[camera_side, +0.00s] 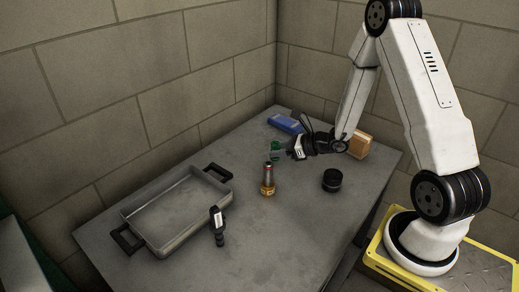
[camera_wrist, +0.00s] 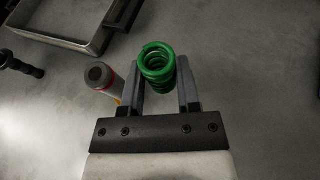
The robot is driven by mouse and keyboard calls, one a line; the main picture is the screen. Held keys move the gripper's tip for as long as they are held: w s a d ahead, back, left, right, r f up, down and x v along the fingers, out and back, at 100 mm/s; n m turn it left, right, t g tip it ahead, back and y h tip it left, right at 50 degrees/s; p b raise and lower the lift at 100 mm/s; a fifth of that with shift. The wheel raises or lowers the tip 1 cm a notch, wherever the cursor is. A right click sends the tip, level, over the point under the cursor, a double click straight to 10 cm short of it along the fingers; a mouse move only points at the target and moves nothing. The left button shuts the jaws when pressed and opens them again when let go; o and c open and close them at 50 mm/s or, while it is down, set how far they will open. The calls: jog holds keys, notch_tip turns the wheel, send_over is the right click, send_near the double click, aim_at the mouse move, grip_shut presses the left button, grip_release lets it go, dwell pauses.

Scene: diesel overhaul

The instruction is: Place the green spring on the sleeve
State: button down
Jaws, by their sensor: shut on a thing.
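The green spring (camera_wrist: 157,66) is between the two fingers of my gripper (camera_wrist: 162,88) in the wrist view, and the fingers are shut on it. In the side view a bit of the green spring (camera_side: 275,147) shows at the tip of my gripper (camera_side: 281,153), above the table. An upright cylinder, likely the sleeve (camera_side: 268,177), has a yellow base, a grey body and a red band. It stands on the table in front of my gripper. In the wrist view the sleeve (camera_wrist: 101,78) is left of the spring, apart from it, with its dark round top showing.
A grey tray (camera_side: 160,248) with black handles stands on the left of the table (camera_side: 285,235). A black-and-white tool (camera_side: 218,226) is by its front right corner. A black cylinder (camera_side: 332,180) stands to the right. A blue object (camera_side: 286,124) and a brown box (camera_side: 358,147) are farther back.

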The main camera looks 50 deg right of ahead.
aim_at(278, 160)
jog(key=shift+f, duration=1.95)
jog(key=shift+f, duration=0.15)
jog(key=shift+f, duration=1.65)
jog(key=shift+f, duration=0.15)
jog(key=shift+c, duration=1.6)
grip_release()
jog(key=shift+r, duration=0.2)
jog(key=shift+v, duration=6)
